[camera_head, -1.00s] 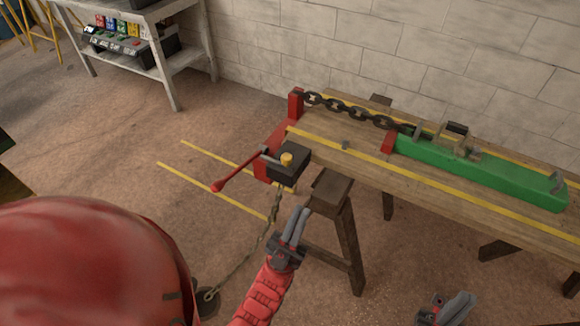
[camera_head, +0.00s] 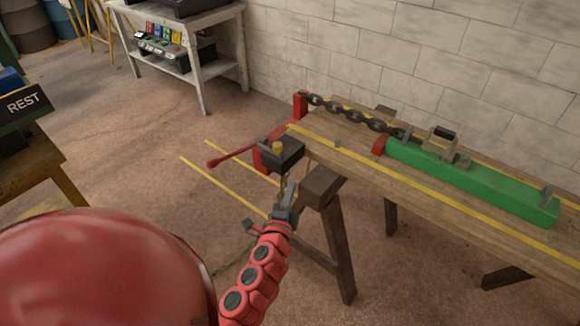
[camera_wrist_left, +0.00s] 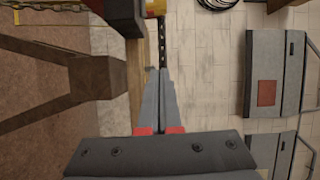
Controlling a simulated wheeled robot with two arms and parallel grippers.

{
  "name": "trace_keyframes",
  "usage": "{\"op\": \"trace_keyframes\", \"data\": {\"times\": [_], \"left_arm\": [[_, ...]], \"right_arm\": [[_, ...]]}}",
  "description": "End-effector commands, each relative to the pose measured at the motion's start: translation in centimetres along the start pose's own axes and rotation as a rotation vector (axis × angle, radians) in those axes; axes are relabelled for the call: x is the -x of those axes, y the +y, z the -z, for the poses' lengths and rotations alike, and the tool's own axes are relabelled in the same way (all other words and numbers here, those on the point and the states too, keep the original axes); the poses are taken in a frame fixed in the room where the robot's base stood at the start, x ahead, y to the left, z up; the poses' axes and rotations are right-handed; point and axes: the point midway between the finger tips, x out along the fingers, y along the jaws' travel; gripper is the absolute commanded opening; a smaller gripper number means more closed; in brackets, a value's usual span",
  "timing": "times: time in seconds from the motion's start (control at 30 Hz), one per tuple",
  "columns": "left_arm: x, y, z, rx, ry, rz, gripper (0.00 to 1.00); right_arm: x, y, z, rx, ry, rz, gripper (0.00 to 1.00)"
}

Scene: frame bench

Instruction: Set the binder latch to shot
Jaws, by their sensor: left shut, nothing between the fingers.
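The binder stands at the near left end of the wooden bench. My left gripper (camera_head: 290,188) is just below and in front of the block, fingers pointing up. Its fingers also show in the left wrist view (camera_wrist_left: 155,88), together and empty. Whether they touch the block cannot be told. My right gripper is out of view.
The wooden bench (camera_head: 470,215) carries a green beam (camera_head: 475,185) and a dark chain (camera_head: 355,117) to a red post (camera_head: 300,103). A trestle (camera_head: 322,187) stands close right of my left gripper. A grey shelf (camera_head: 205,72) is at the back.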

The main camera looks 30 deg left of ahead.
Motion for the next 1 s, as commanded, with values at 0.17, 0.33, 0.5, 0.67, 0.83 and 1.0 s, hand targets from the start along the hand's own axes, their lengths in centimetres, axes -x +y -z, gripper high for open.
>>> {"op": "trace_keyframes", "data": {"times": [0.17,0.33,0.5,0.67,0.83,1.0], "left_arm": [[0.1,-0.5,-2.1,-0.047,-0.080,0.000,0.00],[0.1,-0.6,-2.3,-0.051,-0.087,-0.001,0.00],[0.0,-0.6,-2.2,-0.050,-0.084,0.000,0.00],[-1.1,-0.7,-2.3,-0.050,-0.083,0.002,0.00],[-4.2,-0.9,-2.6,-0.049,-0.087,0.001,0.00],[-7.7,-0.9,-2.8,-0.048,-0.085,0.001,0.00]], "right_arm": [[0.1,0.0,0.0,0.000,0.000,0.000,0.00],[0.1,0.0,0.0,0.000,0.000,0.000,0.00],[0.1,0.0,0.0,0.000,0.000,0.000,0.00],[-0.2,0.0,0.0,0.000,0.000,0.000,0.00],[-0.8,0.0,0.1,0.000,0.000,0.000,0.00],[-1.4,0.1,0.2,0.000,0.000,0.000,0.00]]}}
